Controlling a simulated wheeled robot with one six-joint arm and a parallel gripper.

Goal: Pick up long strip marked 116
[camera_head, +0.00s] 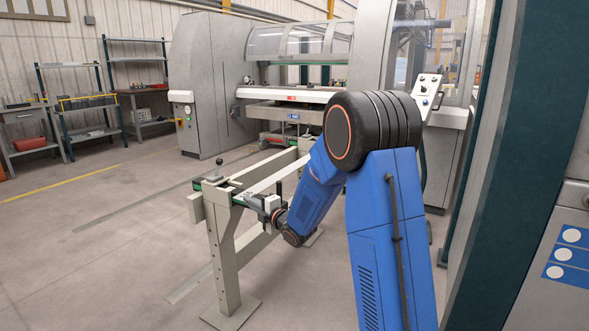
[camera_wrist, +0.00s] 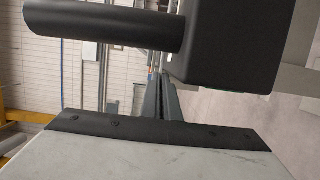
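A long pale strip (camera_head: 277,177) runs along the top of a beige stand (camera_head: 222,250) in the head view, slanting from my gripper toward the machine. No marking 116 is legible on it. My gripper (camera_head: 247,200) is at the stand's near top end, beside or over the strip's near end. Its fingers are small and partly hidden there. In the wrist view, dark gripper parts fill the top and a pale surface with a dark bolted edge fills the bottom. Whether the fingers touch or hold the strip cannot be told.
The panel bender (camera_head: 300,95) stands behind, with a control panel (camera_head: 426,88) at its right. A dark green post (camera_head: 520,120) and a cabinet (camera_head: 560,270) are close on the right. Shelves (camera_head: 80,100) stand at the back left. The left floor is mostly clear.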

